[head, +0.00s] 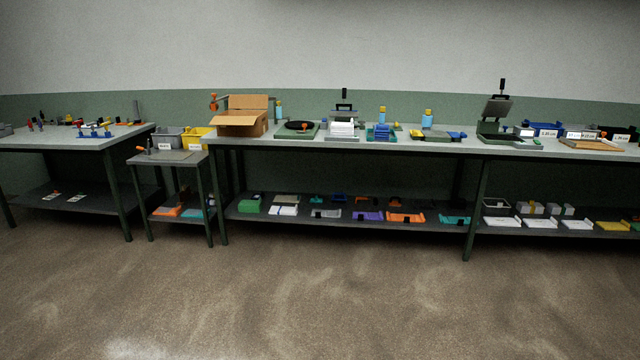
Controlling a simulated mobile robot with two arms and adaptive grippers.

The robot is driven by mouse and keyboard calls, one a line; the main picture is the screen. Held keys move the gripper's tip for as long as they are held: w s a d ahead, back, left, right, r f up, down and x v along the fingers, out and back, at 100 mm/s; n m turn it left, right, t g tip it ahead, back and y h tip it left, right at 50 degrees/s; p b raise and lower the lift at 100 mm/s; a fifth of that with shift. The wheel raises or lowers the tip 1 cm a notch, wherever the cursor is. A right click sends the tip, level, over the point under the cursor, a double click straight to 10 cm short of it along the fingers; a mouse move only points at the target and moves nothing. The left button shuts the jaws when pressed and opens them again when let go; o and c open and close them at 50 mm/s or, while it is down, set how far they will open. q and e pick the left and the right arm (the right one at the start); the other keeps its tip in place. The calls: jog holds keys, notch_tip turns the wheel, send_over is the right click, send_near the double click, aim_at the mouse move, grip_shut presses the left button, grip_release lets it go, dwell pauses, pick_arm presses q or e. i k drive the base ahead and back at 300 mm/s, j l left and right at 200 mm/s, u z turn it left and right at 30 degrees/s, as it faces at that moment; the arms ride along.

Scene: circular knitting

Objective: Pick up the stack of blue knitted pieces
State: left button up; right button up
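I cannot clearly make out a stack of blue knitted pieces at this distance. Small blue items stand on the long workbench (350,144): a blue and green item (381,132) near its middle, a blue item (457,135) further right, and a blue bin (546,129) with a white label near the right end. I cannot tell whether any of them is knitted. Neither of my grippers is in view.
An open cardboard box (242,122) stands at the bench's left end. A small side table (167,157) and another workbench (70,142) stand to the left. Lower shelves (330,214) hold coloured trays. The brown floor (320,300) in front is clear.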

aim_at(381, 132)
jog(key=i, duration=4.2)
